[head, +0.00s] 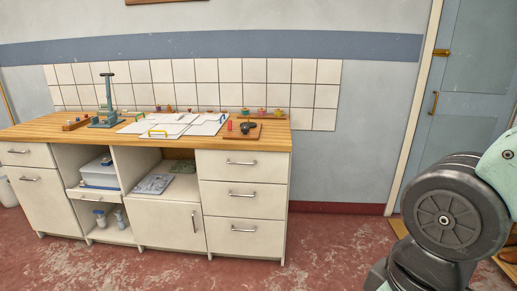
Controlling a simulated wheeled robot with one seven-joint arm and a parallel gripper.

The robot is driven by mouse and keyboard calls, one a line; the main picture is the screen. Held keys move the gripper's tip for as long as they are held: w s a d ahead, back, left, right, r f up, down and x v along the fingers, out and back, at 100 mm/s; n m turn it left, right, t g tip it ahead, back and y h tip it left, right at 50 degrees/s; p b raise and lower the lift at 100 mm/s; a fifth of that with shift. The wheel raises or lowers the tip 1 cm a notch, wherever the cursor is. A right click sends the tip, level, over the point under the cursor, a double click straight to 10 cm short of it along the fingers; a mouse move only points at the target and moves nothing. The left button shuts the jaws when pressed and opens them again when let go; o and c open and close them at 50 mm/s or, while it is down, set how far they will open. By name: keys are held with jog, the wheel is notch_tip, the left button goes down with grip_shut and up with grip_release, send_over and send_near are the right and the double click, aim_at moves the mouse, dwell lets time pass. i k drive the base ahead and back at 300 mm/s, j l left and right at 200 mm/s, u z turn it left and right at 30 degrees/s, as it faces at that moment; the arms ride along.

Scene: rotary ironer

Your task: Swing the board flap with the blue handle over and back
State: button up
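The white board (176,130) with its flaps lies on the wooden worktop, left of the worktop's middle-right part. Its panels look flat or nearly flat. My gripper is out of view; only a part of my arm shows at the right, well away from the board.
The wooden worktop (40,132) also bears a blue-grey upright press (108,105) left of the board and a wooden base with a dark knob (246,127) to its right. Small coloured pots line the back. Drawers and open shelves are below. The red floor in front is clear.

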aim_at(209, 128)
jog(key=i+j+u, duration=0.1)
jog(key=i+u, duration=0.2)
jog(key=i, duration=0.3)
jog(key=i+u, duration=0.3)
jog(key=i, duration=0.3)
jog(key=i+l+u, duration=0.3)
jog(key=i, duration=0.25)
